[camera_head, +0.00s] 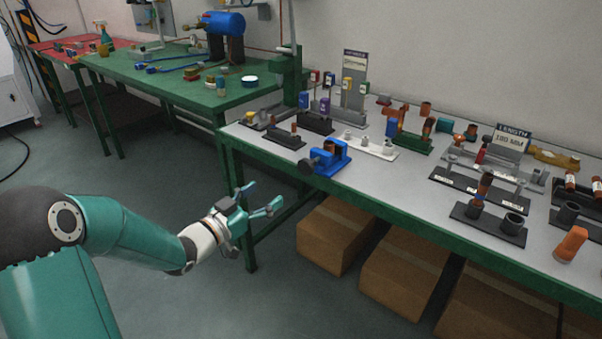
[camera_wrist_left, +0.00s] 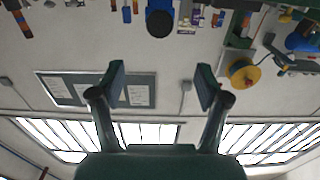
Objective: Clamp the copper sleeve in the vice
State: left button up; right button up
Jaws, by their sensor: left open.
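The blue vice (camera_head: 332,159) stands at the front left of the grey-topped bench; a blue shape at the top of the left wrist view (camera_wrist_left: 160,18) looks like it. A small copper-coloured piece (camera_head: 330,147) shows at the vice, but I cannot tell whether it is clamped. Other copper-coloured pieces stand on the bench, one upright on a dark stand (camera_head: 486,181) and one at the back (camera_head: 426,108); which is the sleeve I cannot tell. My left gripper (camera_head: 264,196) is open and empty, in front of the bench and left of the vice. My right gripper is out of view.
The grey bench (camera_head: 400,175) holds several stands and fixtures, crowded to its right. A green bench (camera_head: 150,75) with tools adjoins at the left. Cardboard boxes (camera_head: 335,235) lie under the grey bench. The floor (camera_head: 110,180) between my left arm and the benches is clear.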

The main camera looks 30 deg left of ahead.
aim_at(304, 168)
pick_arm(q)
jog(key=w, duration=0.5)
jog(key=w+d, duration=0.1)
jog(key=w, duration=0.4)
jog(key=w+p, duration=0.1)
jog(key=w, duration=0.5)
jog(key=shift+d, duration=0.2)
